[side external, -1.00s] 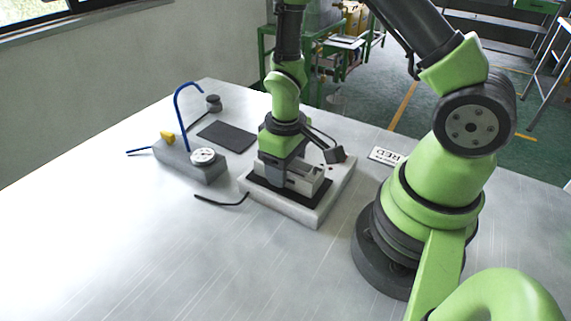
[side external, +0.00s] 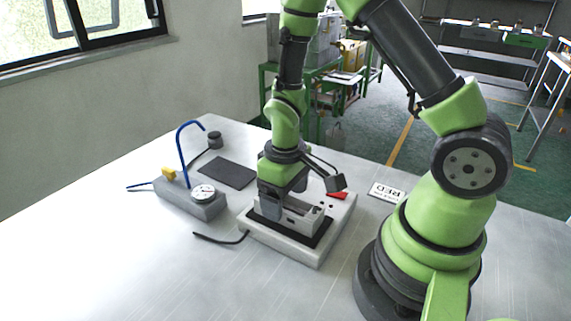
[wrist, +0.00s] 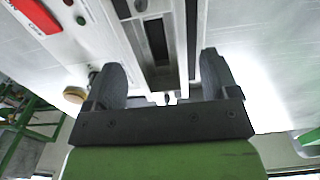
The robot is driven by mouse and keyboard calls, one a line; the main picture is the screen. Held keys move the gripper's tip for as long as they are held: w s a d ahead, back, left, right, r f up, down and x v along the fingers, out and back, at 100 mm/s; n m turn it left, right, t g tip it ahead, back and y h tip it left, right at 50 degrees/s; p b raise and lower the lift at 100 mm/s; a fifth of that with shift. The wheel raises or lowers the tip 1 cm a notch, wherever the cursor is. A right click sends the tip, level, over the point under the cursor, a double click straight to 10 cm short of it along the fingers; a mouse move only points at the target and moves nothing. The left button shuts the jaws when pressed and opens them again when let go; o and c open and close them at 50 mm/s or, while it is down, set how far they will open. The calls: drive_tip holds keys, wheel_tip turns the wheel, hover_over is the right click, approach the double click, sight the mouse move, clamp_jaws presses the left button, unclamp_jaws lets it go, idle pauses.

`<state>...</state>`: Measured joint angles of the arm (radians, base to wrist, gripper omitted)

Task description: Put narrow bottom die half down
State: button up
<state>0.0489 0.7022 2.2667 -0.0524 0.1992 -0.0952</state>
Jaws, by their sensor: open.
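The narrow bottom die half appears to be the light grey block with a long recess (side external: 304,219). It sits on a dark pad (side external: 262,222) on a white base unit (side external: 312,258). My gripper (side external: 282,196) is just above the block and points down. In the wrist view my gripper (wrist: 165,78) is open, with its two dark fingers apart and nothing held between them. The block's slotted top (wrist: 152,40) shows beyond the fingers. The side view does not show whether a finger still touches it.
A red label or part (side external: 338,195) lies on the base unit's far side. A grey fixture with a dial (side external: 203,191) and a blue hose (side external: 180,145) stand to the left. The table's front is clear.

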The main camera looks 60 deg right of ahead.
wheel_tip(320, 180, up, 17)
drive_tip(key=s+a+m+t, duration=0.1)
drive_tip(key=s+m+t, duration=0.1)
drive_tip(key=s+t, duration=0.1)
drive_tip(key=s+a+r+m+t+y, duration=0.2)
drive_tip(key=s+a+r+t, duration=0.1)
drive_tip(key=s+r, duration=0.4)
drive_tip(key=shift+t, duration=0.6)
drive_tip(key=shift+c, duration=0.5)
idle(0.9)
